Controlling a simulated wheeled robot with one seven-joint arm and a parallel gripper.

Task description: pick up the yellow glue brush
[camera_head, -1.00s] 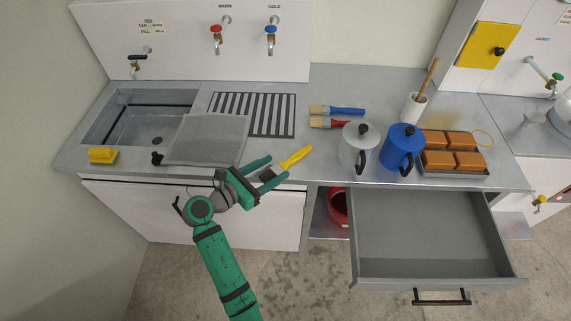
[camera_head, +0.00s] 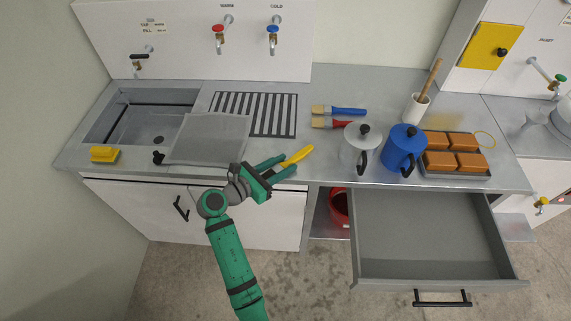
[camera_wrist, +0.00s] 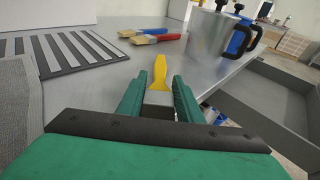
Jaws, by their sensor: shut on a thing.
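The yellow glue brush (camera_head: 298,155) lies at the front of the metal counter, left of the grey pot. Its yellow handle points away to the back right, and it also shows in the wrist view (camera_wrist: 160,72). My gripper (camera_head: 281,166) is around the brush's near end, with one green finger on each side. In the wrist view my gripper (camera_wrist: 158,95) has the brush head between its fingers, shut on it. The bristle end is partly hidden by the fingers and palm. I cannot tell whether the brush is clear of the counter.
A blue brush (camera_head: 346,111) and a red brush (camera_head: 328,123) lie behind. A grey pot (camera_head: 353,153) and a blue pot (camera_head: 400,153) stand to the right. An open drawer (camera_head: 425,240) juts out below. A grey mesh sheet (camera_head: 208,139) lies left.

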